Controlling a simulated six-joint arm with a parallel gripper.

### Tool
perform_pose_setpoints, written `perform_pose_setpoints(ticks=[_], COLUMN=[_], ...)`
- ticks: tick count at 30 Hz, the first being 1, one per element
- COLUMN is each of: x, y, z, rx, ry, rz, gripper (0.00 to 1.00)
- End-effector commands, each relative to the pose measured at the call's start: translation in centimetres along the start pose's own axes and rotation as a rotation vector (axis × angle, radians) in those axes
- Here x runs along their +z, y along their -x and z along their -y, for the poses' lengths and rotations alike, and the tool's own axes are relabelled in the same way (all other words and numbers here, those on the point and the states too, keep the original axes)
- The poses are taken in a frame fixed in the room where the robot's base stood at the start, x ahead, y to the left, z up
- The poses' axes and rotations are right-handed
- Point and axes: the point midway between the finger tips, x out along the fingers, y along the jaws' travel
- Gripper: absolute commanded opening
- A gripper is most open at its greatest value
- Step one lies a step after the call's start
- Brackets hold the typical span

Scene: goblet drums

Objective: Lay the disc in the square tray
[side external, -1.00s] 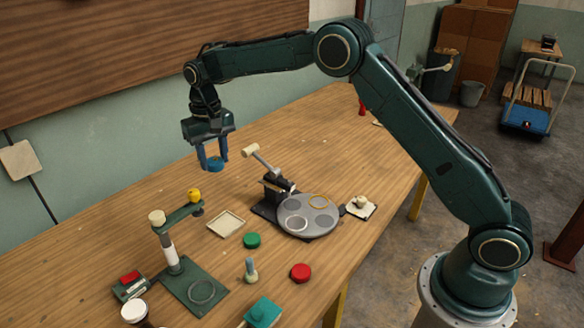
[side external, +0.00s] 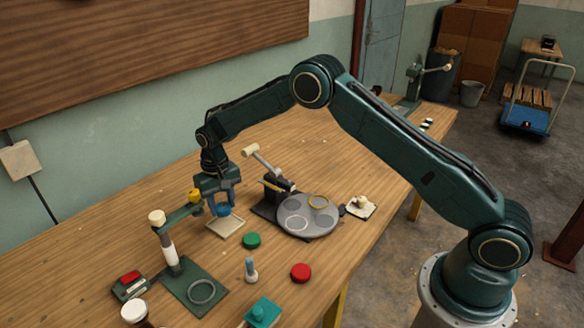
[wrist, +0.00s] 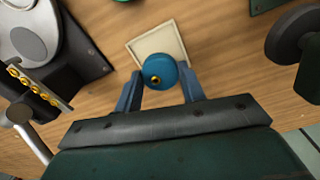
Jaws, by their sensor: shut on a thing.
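In the side view the disc (side external: 223,211) shows low between the blue fingers. The square tray (side external: 226,230) is pale and shallow, and lies on the table directly below or just in front of the gripper. In the wrist view the tray (wrist: 137,48) lies behind the disc, partly hidden by it. I cannot tell the exact gap between disc and tray.
A green post fixture (side external: 172,250) with a yellow knob stands close on the left. A grey round turntable with a lever press (side external: 308,228) stands on the right. Green (side external: 251,240) and red (side external: 301,272) discs lie in front. Bare table lies behind.

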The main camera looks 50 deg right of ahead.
Motion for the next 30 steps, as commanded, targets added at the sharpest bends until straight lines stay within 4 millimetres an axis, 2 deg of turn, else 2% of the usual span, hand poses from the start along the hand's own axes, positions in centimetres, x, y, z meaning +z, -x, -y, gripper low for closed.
perform_pose_setpoints(ticks=[7,18,30], x=[0.0,0.0,0.0], y=[-0.7,-4.2,-4.5], z=[0.0,0.0,0.0], rx=[0.001,0.0,0.0], ry=[0.0,0.0,0.0], rz=[0.002,0.001,0.0], gripper=[0.15,0.15,0.15])
